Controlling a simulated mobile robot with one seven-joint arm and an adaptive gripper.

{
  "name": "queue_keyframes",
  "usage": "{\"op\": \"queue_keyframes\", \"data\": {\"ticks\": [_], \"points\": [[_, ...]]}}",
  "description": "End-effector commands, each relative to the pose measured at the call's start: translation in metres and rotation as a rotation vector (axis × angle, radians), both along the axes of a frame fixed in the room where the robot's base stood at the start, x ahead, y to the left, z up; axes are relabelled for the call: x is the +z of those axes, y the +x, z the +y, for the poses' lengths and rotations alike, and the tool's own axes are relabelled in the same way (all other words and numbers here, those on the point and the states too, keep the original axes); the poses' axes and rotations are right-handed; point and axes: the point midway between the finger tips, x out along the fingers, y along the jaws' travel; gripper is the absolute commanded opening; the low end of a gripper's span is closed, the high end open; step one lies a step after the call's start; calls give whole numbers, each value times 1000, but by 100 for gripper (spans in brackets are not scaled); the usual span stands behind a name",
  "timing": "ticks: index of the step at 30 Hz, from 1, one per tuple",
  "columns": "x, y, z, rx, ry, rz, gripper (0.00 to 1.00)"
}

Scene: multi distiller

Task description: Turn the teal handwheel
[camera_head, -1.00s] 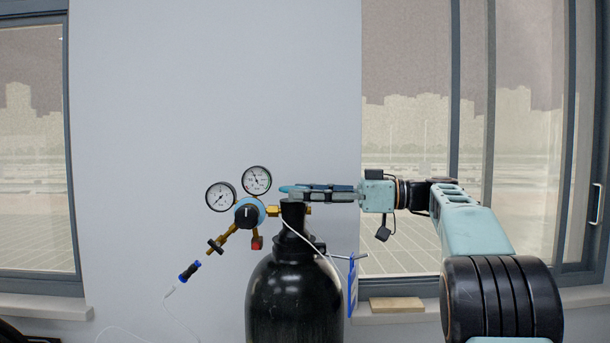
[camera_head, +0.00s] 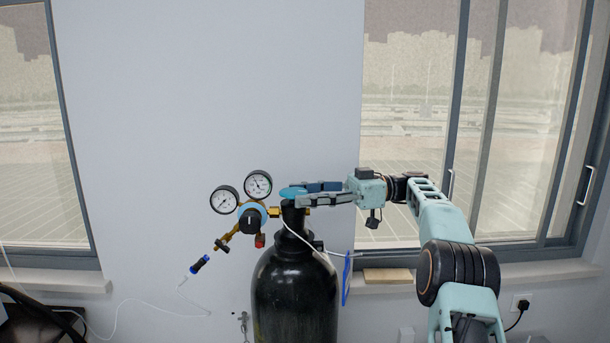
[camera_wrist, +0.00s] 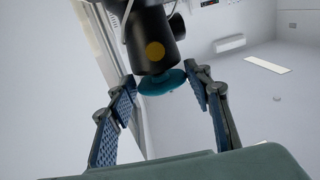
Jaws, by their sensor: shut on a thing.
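The teal handwheel (camera_head: 291,192) sits on top of the black gas cylinder (camera_head: 296,290). In the wrist view the handwheel (camera_wrist: 162,83) shows as a scalloped teal disc at the end of the cylinder's dark neck (camera_wrist: 152,40). My gripper (camera_head: 303,194) reaches in from the right, level with the wheel. Its two blue-padded fingers lie on opposite sides of the wheel. In the wrist view my gripper (camera_wrist: 162,82) has its fingertips at the wheel's left and right rim, shut on it. The wheel's far side is hidden.
A regulator (camera_head: 250,217) with two round gauges (camera_head: 241,192) stands just left of the wheel. A white hose runs down past the cylinder to a blue tag (camera_head: 347,278). The wall and windows are behind. Space above the wheel is clear.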

Motion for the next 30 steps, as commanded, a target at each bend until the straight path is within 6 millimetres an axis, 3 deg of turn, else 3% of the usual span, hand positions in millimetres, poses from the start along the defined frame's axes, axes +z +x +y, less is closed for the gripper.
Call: {"op": "queue_keyframes", "data": {"ticks": [1,30], "points": [[9,1,0,12,5,-2,22],[2,2,1,87,4,-3,22]]}}
